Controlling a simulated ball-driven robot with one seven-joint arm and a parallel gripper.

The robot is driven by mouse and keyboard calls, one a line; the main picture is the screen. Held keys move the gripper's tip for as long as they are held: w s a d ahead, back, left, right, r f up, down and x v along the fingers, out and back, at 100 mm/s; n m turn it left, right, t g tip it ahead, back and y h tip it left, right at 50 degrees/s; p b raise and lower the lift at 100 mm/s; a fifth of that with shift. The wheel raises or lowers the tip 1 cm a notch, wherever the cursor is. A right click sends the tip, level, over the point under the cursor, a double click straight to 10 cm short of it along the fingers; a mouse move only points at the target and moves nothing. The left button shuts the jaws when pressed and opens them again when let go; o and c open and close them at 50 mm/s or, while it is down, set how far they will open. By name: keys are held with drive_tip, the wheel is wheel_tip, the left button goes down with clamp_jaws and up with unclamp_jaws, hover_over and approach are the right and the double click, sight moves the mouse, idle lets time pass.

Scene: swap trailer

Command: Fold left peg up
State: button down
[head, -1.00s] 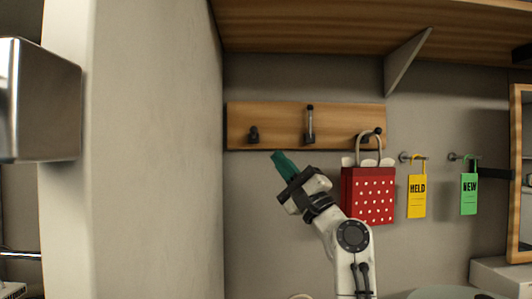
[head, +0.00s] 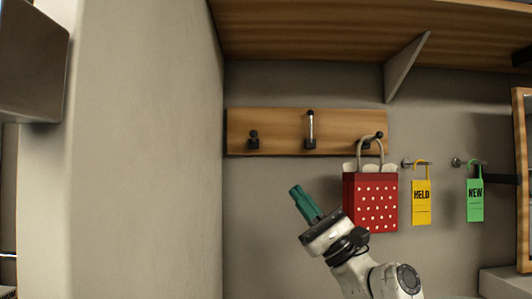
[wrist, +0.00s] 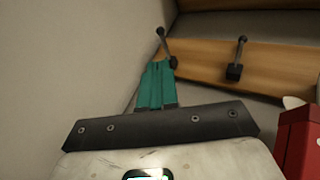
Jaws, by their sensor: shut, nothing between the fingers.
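A wooden peg board (head: 280,144) on the wall carries three dark pegs. The left peg (head: 253,139) looks short in the head view and seems to stick out from the board. In the wrist view the left peg (wrist: 166,48) shows as a slanted stem with a round knob. The middle peg (head: 310,130) stands upright along the board. My gripper (head: 296,190), with teal fingers, is shut and empty. It is below the board, right of the left peg, apart from it. In the wrist view my gripper's fingertips (wrist: 158,66) overlap the left peg's base.
A red dotted bag (head: 370,201) hangs by its handle on the right peg (head: 367,143). A yellow tag (head: 421,202) and a green tag (head: 475,200) hang further right. A wall (head: 150,160) closes off the left side, and a shelf (head: 330,35) with a bracket runs above.

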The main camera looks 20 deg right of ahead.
drive_tip(key=p, duration=0.4)
approach(254, 139)
drive_tip(key=a+r, duration=0.3)
drive_tip(key=r, duration=0.2)
drive_tip(key=shift+w+r, duration=0.15)
drive_tip(key=shift+w, duration=0.25)
drive_tip(key=shift+a, duration=0.15)
